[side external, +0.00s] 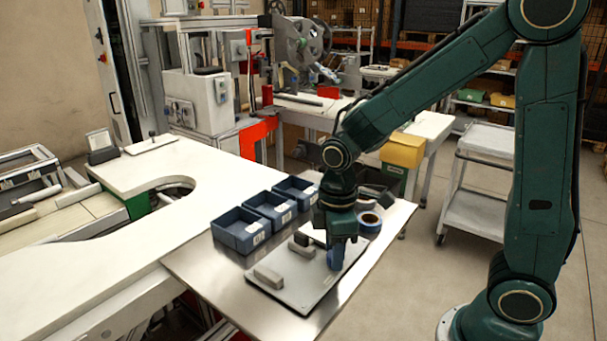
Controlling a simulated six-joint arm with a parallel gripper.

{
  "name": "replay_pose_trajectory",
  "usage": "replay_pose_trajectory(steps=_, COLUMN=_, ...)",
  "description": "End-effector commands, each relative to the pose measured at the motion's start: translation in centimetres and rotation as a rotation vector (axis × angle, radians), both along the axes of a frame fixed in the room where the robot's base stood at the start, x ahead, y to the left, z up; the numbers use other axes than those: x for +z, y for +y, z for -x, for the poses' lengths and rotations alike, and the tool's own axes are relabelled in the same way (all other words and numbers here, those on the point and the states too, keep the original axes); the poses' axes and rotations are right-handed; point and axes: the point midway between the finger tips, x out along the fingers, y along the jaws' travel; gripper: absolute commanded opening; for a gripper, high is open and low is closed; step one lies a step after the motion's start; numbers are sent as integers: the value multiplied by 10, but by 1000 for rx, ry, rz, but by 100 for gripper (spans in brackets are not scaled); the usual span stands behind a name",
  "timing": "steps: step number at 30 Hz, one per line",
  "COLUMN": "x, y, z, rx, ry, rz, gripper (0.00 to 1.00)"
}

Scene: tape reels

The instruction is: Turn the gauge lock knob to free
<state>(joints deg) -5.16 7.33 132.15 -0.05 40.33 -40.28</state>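A light grey plate (306,290) lies flat on the steel table and carries a long grey block (268,276) near its left edge and a darker grey block (301,244) near its back. I cannot make out the gauge lock knob or its setting; it may be one of these small parts or be hidden by my gripper. My gripper (340,254) points straight down over the right part of the plate, right of the darker block. A blue part shows at its lower end. I cannot tell whether the fingers are apart or closed on something.
Three blue bins (240,231) stand in a row behind the plate. A blue tape reel (370,221) lies right of my gripper. A white curved worktop (110,240) adjoins on the left. The steel table's front corner (290,328) is bare.

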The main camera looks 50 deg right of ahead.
Motion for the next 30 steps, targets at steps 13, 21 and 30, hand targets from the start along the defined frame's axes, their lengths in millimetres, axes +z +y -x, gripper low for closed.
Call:
replay_pose_trajectory(steps=13, x=1, y=0, z=0, rx=-2, ry=2, rz=1, gripper=51)
replay_pose_trajectory(steps=21, x=19, y=0, z=0, rx=-2, ry=-1, rz=1, gripper=51)
replay_pose_trajectory(steps=30, x=63, y=0, z=0, rx=-2, ry=-4, rz=1, gripper=51)
